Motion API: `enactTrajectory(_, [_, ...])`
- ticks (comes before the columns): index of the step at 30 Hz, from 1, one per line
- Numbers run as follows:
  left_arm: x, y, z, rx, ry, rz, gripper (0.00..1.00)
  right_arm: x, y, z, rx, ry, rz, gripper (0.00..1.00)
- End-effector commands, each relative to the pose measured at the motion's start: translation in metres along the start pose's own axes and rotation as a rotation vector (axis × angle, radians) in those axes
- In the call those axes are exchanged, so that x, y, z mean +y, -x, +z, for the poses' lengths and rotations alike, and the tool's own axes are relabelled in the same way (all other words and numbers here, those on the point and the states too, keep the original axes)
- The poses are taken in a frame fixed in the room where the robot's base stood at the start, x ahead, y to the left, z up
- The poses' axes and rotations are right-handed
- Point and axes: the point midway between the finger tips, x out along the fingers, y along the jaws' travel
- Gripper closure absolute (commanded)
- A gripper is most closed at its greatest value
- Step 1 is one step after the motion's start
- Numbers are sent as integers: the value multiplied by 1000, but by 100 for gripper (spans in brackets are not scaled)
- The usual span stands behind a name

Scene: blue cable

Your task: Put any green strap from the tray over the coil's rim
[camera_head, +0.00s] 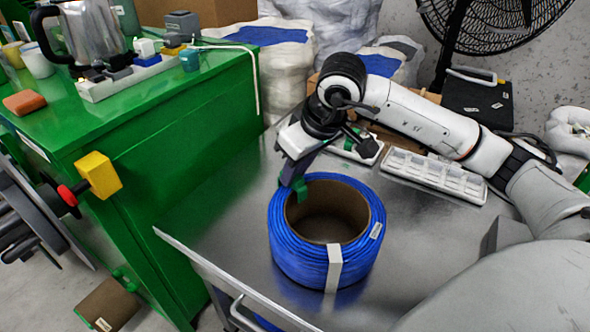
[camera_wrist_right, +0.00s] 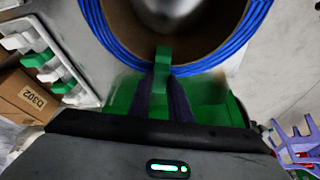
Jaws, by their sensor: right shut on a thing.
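The blue cable coil (camera_head: 299,258) lies flat on the metal table, with a brown inner core and a white band on its front. My right gripper (camera_head: 297,181) is at the coil's back-left rim, pointing down, shut on a green strap (camera_head: 300,190). In the right wrist view the strap (camera_wrist_right: 162,72) sticks out from between the dark fingers (camera_wrist_right: 162,98) and crosses the blue rim (camera_wrist_right: 215,60) toward the core. I cannot tell whether it touches the rim. The white tray (camera_head: 368,152) with green pieces stands behind, partly hidden by my arm. My left gripper is out of view.
A second white compartment tray (camera_head: 435,175) lies at the back right of the table (camera_head: 225,225). A green cabinet (camera_head: 175,130) with a kettle (camera_head: 88,30) stands at the left. Table space left and right of the coil is clear.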

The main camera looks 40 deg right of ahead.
Motion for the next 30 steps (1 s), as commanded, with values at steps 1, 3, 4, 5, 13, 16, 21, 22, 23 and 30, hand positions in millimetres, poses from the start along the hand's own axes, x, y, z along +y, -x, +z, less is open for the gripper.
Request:
enactTrajectory(1, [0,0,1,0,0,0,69,0,-1,0,0,0,0,100])
enactTrajectory(3, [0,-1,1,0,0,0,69,0,-1,0,0,0,0,100])
enactTrajectory(4, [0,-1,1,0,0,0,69,0,-1,0,0,0,0,100])
enactTrajectory(5, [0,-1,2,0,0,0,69,0,-2,1,0,0,0,100])
enactTrajectory(13, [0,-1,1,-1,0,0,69,0,-1,0,0,0,0,76])
enactTrajectory(16, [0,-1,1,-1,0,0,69,0,-1,0,0,0,0,61])
enactTrajectory(21, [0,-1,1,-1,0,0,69,0,-1,0,0,0,0,54])
enactTrajectory(22, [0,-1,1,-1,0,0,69,0,-1,0,0,0,0,54])
enactTrajectory(23, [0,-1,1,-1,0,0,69,0,-1,0,0,0,0,54])
enactTrajectory(30, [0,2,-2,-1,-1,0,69,0,4,-2,0,0,0,54])
